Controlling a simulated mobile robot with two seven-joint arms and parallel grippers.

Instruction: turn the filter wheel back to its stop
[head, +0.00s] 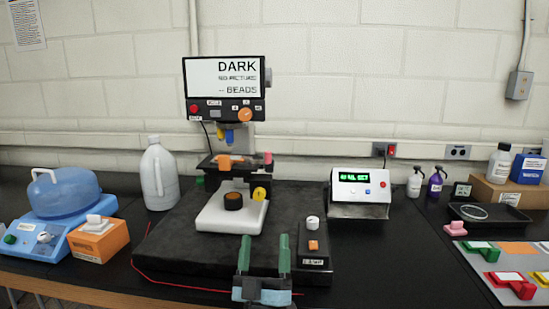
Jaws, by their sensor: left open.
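A bench instrument stands at the back centre, and its screen (224,78) reads DARK, NO PICTURE, BEADS. No part is legibly marked as the filter wheel. Round candidates are an orange knob (245,115) below the screen, a dark, brown-sided drum (233,201) on the white base (215,217), and a yellow disc (259,193) at the base's back right. My left gripper (264,245) is in front of the white base, its two green fingers upright and spread with nothing between them. It is apart from the knob and disc. My right gripper is out of view.
A black control box (313,262) with white and orange knobs sits right of my gripper. A display box (361,190) stands behind it. A white bottle (159,175) and blue-lidded device (63,210) are left. Red cable (180,285) runs along the front. The black mat's front left is clear.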

